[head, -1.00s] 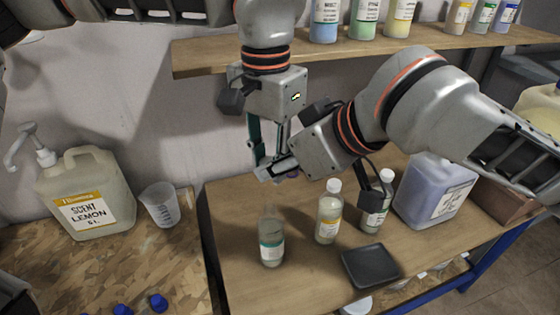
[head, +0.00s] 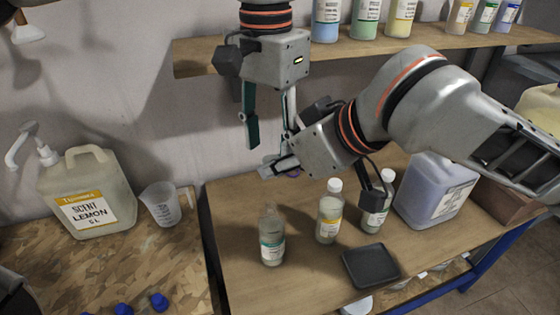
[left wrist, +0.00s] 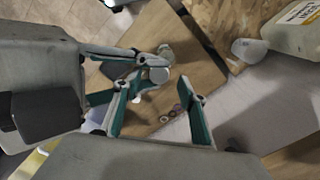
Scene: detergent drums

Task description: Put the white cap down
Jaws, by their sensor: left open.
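My left gripper (head: 270,143) points down above the back of the bench, fingers apart, with nothing between them. In the left wrist view its teal fingers (left wrist: 158,118) stand either side of a small pale ring (left wrist: 164,118) on the bench, probably the white cap upturned. A dark reddish ring (left wrist: 176,107) lies beside it. In the head view my right gripper hides the pale ring; a bit of purple (head: 295,173) shows there. My right gripper (head: 272,168) is low behind the bottles, its jaw opening unclear. A teal-label bottle (head: 271,240) stands uncapped.
A yellow-label bottle (head: 329,215) and another white-capped bottle (head: 376,212) stand near a dark tray (head: 370,266). A bluish jug (head: 434,192) is at right. The lemon canister (head: 88,195) and a clear measuring cup (head: 161,205) stand left. A shelf (head: 200,58) overhangs behind.

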